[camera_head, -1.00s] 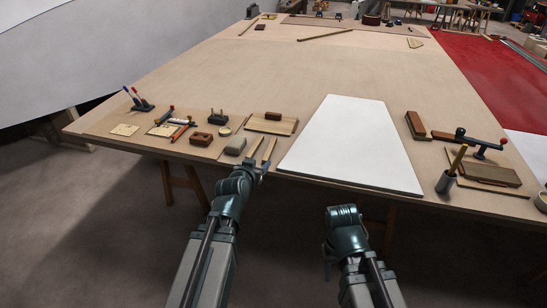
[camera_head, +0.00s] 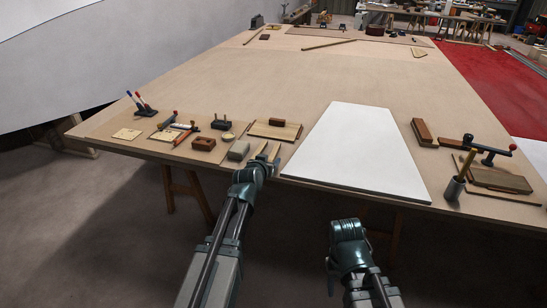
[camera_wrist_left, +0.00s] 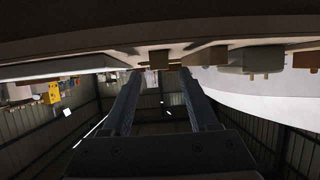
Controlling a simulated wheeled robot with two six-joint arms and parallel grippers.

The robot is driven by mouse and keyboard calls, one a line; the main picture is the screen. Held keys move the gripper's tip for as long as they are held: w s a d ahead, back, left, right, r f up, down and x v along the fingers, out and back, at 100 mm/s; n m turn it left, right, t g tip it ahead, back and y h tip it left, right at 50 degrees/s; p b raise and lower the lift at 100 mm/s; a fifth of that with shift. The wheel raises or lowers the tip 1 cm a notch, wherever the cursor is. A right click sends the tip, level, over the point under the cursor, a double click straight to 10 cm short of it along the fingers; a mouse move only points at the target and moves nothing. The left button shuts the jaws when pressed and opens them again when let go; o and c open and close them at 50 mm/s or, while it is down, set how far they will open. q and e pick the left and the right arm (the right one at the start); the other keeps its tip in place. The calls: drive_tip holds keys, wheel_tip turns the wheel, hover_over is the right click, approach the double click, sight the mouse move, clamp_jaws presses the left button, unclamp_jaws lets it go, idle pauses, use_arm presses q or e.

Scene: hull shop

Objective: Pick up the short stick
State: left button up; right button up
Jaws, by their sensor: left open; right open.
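Two narrow light wooden sticks lie side by side at the near edge of the table: a left stick (camera_head: 260,150) and a right stick (camera_head: 274,152). I cannot tell which is shorter, as my left gripper hides their near ends. My left gripper (camera_head: 264,161) is at the table edge by these near ends. In the left wrist view its fingers (camera_wrist_left: 162,74) are apart, with a small brown end (camera_wrist_left: 158,59) showing between and beyond them; contact is not clear. My right gripper (camera_head: 348,226) is empty, in front of the table below the white panel.
A grey block (camera_head: 238,150) and a brown block (camera_head: 203,144) lie left of the sticks. A board with a small block (camera_head: 275,130) lies behind them. A large white panel (camera_head: 362,150) lies to the right. The table's middle (camera_head: 270,80) is clear.

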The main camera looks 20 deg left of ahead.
sight(272, 156)
use_arm(q)
drive_tip(key=b+x, duration=0.1)
drive_tip(key=x, duration=0.3)
drive_tip(key=shift+w, duration=0.35)
drive_tip(key=shift+s, duration=0.1)
clamp_jaws()
